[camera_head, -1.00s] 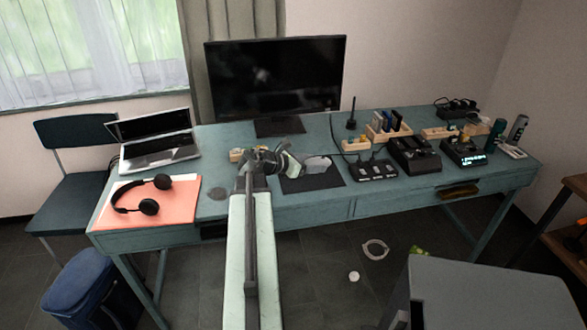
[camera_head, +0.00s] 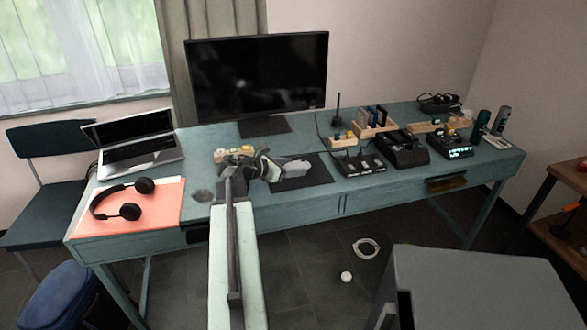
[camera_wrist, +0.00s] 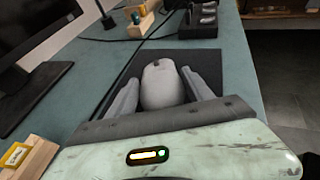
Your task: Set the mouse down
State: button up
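The grey mouse (camera_head: 296,168) is over the dark mat (camera_head: 316,177) on the teal desk, in front of the monitor. In the wrist view the mouse (camera_wrist: 161,86) lies between the two grey fingers of my gripper (camera_wrist: 160,82). The fingertips are close against its left and right sides, and my gripper looks shut on it. The mouse is low over the mat (camera_wrist: 225,75); its underside is hidden, so I cannot tell whether it touches. In the head view my gripper (camera_head: 270,169) reaches in from the left.
The monitor (camera_head: 257,75) stands behind. A laptop (camera_head: 138,143) and headphones (camera_head: 130,205) on an orange sheet (camera_head: 160,212) are to the left. The mat's front part is bare.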

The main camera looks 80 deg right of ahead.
jog(key=shift+o, duration=1.2)
jog(key=shift+r+p, duration=0.3)
jog(key=shift+r, duration=0.05)
jog(key=p+v, duration=0.4)
jog(key=v, duration=0.7)
jog(key=shift+w+a+r, duration=0.1)
jog(key=shift+w+a, duration=0.05)
jog(key=shift+a, duration=0.05)
jog(key=shift+w+a, duration=0.15)
